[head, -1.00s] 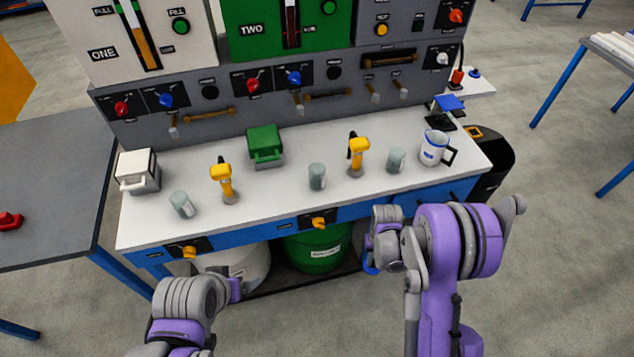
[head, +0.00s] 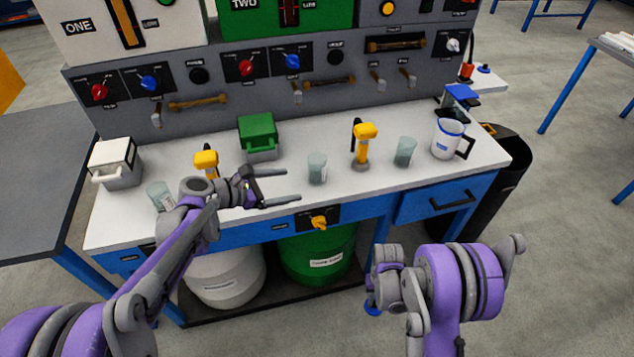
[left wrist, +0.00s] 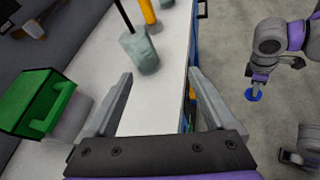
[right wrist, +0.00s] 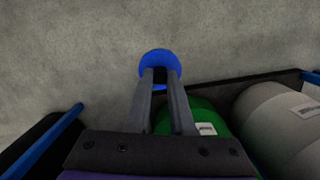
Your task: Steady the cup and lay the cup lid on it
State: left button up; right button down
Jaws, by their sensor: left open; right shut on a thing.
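A translucent grey-green cup (head: 317,168) stands upright on the white bench top near the middle. It also shows in the left wrist view (left wrist: 140,52), ahead of the jaws. My left gripper (head: 292,185) is open and empty above the bench's front part, with its fingers pointing right toward this cup but apart from it. My right gripper (right wrist: 160,80) is shut on a round blue lid (right wrist: 158,58) and holds it in front of the bench, lower than its top. In the head view, the lid (head: 373,309) is partly hidden by my right arm.
Similar cups stand at right (head: 405,151) and left (head: 160,196), the left one partly behind my arm. Yellow taps (head: 364,146) rise near the cups. A green lidded box (head: 258,137) and a white mug (head: 447,139) flank the middle. Drums (head: 320,252) stand below.

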aim_at(309, 174)
pick_arm(q)
jog(key=w, duration=0.1)
jog(key=w+f+n, duration=0.1)
jog(key=w+f+n+b, duration=0.1)
jog(key=shift+a+t+h, duration=0.25)
jog(key=shift+t+h, duration=0.05)
jog(key=shift+h, duration=0.1)
pick_arm(e)
jog(key=shift+f, duration=0.95)
pick_arm(q)
jog(key=shift+w+f+n, duration=0.1)
jog(key=shift+w+n, duration=0.3)
pick_arm(e)
jog(key=shift+f, duration=0.15)
pick_arm(q)
jog(key=b+x, duration=0.2)
jog(key=x, duration=0.7)
jog(key=shift+w+d, duration=0.2)
jog(key=shift+d, duration=0.15)
pick_arm(e)
notch_tip(309, 174, down, 2)
jog(key=shift+f, duration=0.15)
pick_arm(q)
jog(key=c, duration=0.7)
jog(key=o, duration=0.9)
jog(key=shift+c, duration=0.2)
jog(key=shift+s+a, duration=0.1)
